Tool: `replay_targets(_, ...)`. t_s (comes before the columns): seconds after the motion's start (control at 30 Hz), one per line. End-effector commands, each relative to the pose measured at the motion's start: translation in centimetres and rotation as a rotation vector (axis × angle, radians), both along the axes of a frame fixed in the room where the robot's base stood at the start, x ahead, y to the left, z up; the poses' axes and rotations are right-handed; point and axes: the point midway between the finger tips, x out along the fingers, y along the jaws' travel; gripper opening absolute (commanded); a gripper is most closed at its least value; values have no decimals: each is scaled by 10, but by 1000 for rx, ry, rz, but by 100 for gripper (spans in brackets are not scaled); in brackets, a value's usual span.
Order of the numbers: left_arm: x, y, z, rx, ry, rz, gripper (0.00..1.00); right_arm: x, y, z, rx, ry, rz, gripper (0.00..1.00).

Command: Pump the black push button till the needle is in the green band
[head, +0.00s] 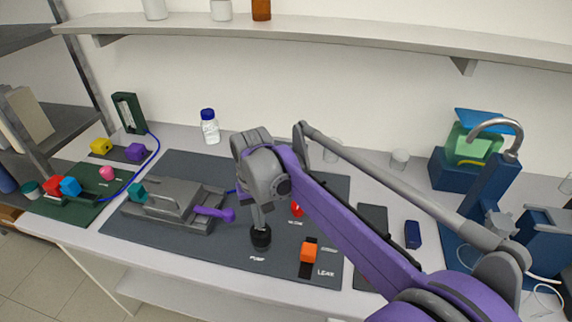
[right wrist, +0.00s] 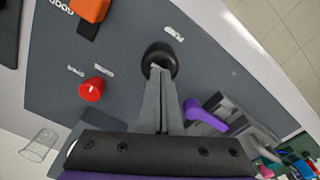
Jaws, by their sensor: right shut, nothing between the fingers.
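The black push button (head: 260,238) stands on the dark grey mat by the word PUMP. It also shows in the right wrist view (right wrist: 161,57). My right gripper (head: 258,224) is shut and empty, pointing down with its fingertips at the top of the button. In the right wrist view the closed fingertips (right wrist: 157,72) overlap the button's near side; I cannot tell if they press it. A dark green upright gauge (head: 128,113) stands at the back left with a pale face; its needle and green band are too small to read. My left gripper is out of view.
A grey clamp rig (head: 170,203) with a purple lever (head: 215,213) is left of the button. A red knob (head: 297,209) and an orange switch (head: 308,252) are to its right. A white bottle with a blue cap (head: 209,127) stands behind the mat.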

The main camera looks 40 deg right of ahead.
Motion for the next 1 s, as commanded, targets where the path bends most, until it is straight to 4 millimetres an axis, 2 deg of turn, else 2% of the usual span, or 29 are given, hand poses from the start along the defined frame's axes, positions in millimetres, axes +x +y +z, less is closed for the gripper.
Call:
replay_targets(0.63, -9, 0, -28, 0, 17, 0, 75, 0, 0, -40, 0, 1, 0, 0)
replay_targets(0.83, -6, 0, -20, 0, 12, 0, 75, 0, 0, -29, 0, 0, 0, 0)
replay_targets(1.0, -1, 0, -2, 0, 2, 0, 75, 1, 0, -8, 1, -1, 0, 0)
